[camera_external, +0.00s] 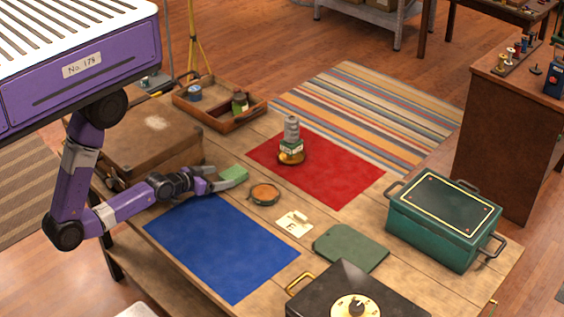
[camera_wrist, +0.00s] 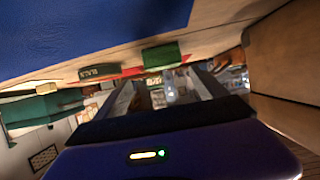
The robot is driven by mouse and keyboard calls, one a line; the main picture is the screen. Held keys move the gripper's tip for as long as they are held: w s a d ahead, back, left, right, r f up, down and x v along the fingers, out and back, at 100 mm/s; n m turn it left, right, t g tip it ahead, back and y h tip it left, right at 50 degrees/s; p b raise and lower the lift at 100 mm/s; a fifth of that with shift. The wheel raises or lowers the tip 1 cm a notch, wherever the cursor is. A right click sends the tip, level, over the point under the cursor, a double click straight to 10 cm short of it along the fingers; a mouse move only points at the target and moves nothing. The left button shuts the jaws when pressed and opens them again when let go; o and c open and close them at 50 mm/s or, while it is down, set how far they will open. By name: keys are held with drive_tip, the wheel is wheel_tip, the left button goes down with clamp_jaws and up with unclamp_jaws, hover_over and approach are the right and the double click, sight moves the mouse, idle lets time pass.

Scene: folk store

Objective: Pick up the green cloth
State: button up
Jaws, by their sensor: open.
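A small light-green folded cloth (camera_external: 234,174) lies on the wooden table, by the top-left edge of the blue mat (camera_external: 221,246). My gripper (camera_external: 211,185) is low over the table, reaching in from the left, with its fingertips right beside the cloth. I cannot tell whether they touch it. In the wrist view the cloth (camera_wrist: 161,56) shows as a green block ahead of my two spread fingers (camera_wrist: 166,92). My gripper is open with nothing visible in it.
A brown case (camera_external: 150,147) stands close behind my gripper. A round tin (camera_external: 264,193) sits just right of the cloth. A wooden tray (camera_external: 219,108), a stacked object (camera_external: 291,140) on a red mat (camera_external: 335,178), a dark-green flat piece (camera_external: 350,247) and a teal box (camera_external: 443,225) lie farther off.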

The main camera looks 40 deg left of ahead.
sight(233, 173)
drive_tip(key=shift+a+p+x, duration=0.2)
drive_tip(key=shift+p+x, duration=0.1)
drive_tip(key=shift+x, duration=1.65)
drive_tip(key=shift+a+p+x, duration=0.2)
drive_tip(key=shift+p+x, duration=0.1)
drive_tip(key=shift+x, duration=1.65)
drive_tip(key=shift+c, duration=0.2)
drive_tip(key=c, duration=1.4)
